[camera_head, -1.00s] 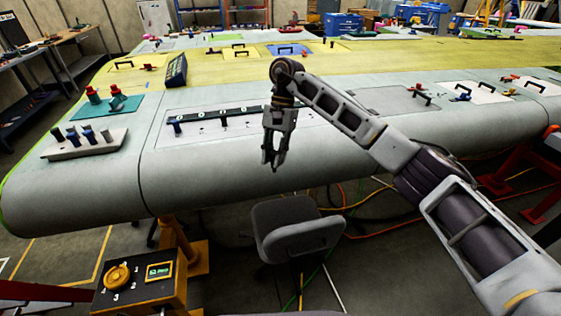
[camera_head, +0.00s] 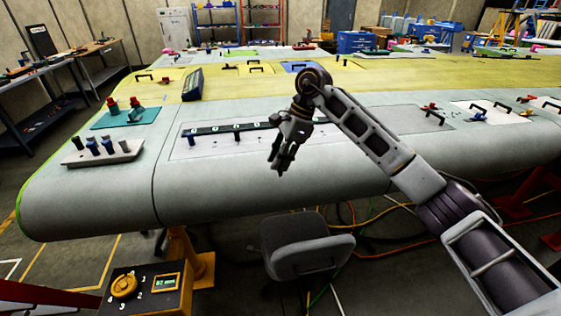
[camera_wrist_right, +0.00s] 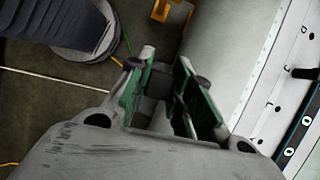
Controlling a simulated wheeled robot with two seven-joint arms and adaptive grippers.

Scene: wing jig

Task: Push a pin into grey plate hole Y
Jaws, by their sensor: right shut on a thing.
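The pale grey plate (camera_head: 200,152) lies on the wing's front part, with a dark lettered strip (camera_head: 230,127) along its back edge and a row of small holes. The letters are too small for me to tell hole Y. My right gripper (camera_head: 278,168) hangs at the front edge of the plate, above the wing's rounded edge. In the right wrist view its green-padded fingers (camera_wrist_right: 168,72) are close together on a dark piece, apparently a pin, mostly hidden. The plate shows at the right there (camera_wrist_right: 285,85). My left gripper is not in view.
A light grey block (camera_head: 105,154) with several blue and dark pins stands left of the plate. A teal tray (camera_head: 127,118) with red-topped items is behind it. A grey chair (camera_head: 308,247) and a control box (camera_head: 147,290) stand in front of the wing.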

